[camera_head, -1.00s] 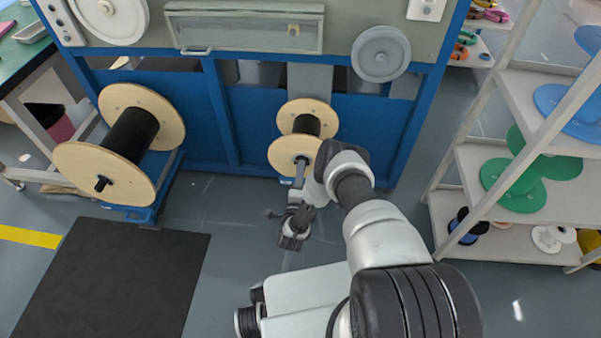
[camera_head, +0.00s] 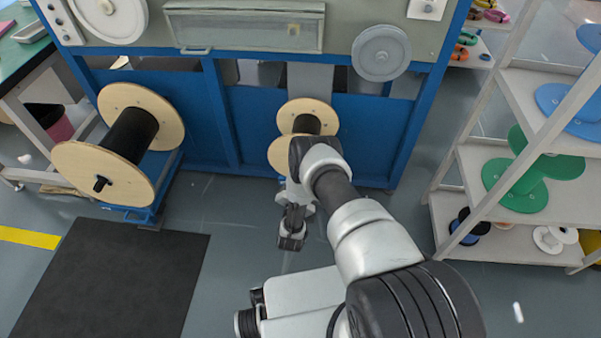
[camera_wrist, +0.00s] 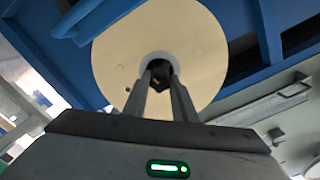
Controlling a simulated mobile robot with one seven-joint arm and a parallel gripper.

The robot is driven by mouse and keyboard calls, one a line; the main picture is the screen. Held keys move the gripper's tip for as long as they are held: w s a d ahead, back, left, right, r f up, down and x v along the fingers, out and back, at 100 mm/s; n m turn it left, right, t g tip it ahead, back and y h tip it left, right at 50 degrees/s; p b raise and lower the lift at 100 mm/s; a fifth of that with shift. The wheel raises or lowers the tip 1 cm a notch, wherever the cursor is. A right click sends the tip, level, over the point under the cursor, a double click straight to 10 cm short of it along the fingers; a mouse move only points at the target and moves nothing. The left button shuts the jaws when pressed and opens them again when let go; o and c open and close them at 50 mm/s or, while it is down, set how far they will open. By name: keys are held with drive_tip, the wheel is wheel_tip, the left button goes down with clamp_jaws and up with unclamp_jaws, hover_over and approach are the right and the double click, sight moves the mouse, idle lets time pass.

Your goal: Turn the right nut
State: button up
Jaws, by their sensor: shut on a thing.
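The right spool (camera_head: 290,118) has pale wooden discs and a dark core, low in the blue machine frame. In the wrist view its round pale face (camera_wrist: 205,50) fills the middle. The dark nut (camera_wrist: 159,72) sits at the centre of that face, inside a greyish ring. My gripper (camera_wrist: 159,80) reaches to the centre, its two fingers on either side of the nut and shut on it. Part of the nut is hidden between the fingertips. In the head view my arm covers the spool's front centre, so the nut and fingertips are hidden there.
A larger wooden spool (camera_head: 130,130) with black winding stands at the left on a blue stand. A white shelf (camera_head: 460,190) with green and blue reels stands at the right. A dark mat (camera_head: 110,280) lies at the lower left. Grey floor is open between them.

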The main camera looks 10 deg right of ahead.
drive_tip(key=n, duration=0.4)
drive_tip(key=shift+w+a+r+n+b, duration=0.1)
drive_tip(key=shift+w+r+n+b, duration=0.05)
drive_tip(key=shift+w+n+b, duration=0.2)
drive_tip(key=n, duration=0.3)
drive_tip(key=shift+s+n, duration=0.15)
drive_tip(key=shift+n, duration=0.2)
drive_tip(key=n, duration=1.1)
drive_tip(key=shift+a+n, duration=0.1)
drive_tip(key=shift+n, duration=0.3)
drive_tip(key=n, duration=0.4)
drive_tip(key=shift+n, duration=4.3)
